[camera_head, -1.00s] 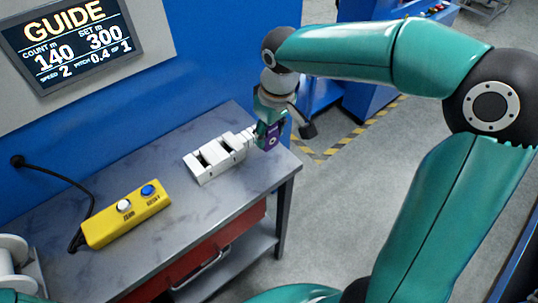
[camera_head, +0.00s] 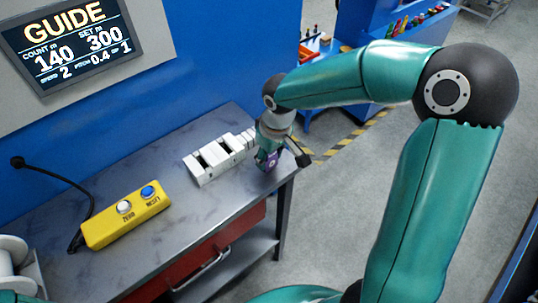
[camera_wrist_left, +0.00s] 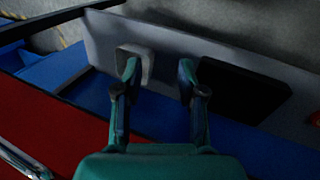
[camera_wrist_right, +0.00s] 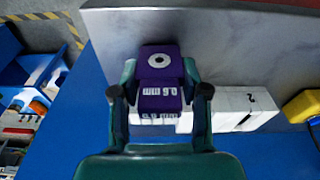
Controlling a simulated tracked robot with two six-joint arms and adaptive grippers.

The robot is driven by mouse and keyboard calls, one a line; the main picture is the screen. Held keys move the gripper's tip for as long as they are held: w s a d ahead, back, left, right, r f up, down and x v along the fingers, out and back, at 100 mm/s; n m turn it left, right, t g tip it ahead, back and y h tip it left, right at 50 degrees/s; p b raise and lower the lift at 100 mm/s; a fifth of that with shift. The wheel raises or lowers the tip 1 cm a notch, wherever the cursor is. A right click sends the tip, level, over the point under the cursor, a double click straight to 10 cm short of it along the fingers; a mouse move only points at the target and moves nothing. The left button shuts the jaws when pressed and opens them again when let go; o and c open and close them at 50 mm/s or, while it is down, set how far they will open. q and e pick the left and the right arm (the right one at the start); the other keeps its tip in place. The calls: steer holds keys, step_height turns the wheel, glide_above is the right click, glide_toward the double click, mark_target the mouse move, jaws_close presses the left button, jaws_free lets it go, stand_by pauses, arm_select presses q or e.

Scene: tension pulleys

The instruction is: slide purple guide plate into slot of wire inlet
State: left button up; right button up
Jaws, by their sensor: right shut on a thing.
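The purple guide plate (camera_wrist_right: 158,58) has a pale ring with a dark centre and white lettering. My right gripper (camera_wrist_right: 159,71) is shut on it, with a finger on each side. In the head view the plate (camera_head: 270,161) is small, just below the right gripper (camera_head: 268,155), near the table's right end. The white wire inlet block (camera_head: 207,172) lies on the table to the left of the gripper, with dark openings on top. White parts (camera_wrist_right: 235,108) show beyond the plate in the right wrist view; I cannot tell which slot. My left gripper (camera_wrist_left: 158,68) is open and empty.
The grey table (camera_head: 145,235) has a yellow box (camera_head: 125,215) with white and blue buttons and a black cable at the left. A blue wall with a GUIDE display (camera_head: 68,42) stands behind. The table's front is clear.

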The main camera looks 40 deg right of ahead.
steer(key=shift+f, duration=0.25)
steer(key=o, duration=1.3)
steer(key=shift+r, duration=0.1)
steer(key=shift+c, duration=0.2)
step_height(320, 180, up, 17)
steer(key=s, duration=0.3)
steer(key=shift+a, duration=0.2)
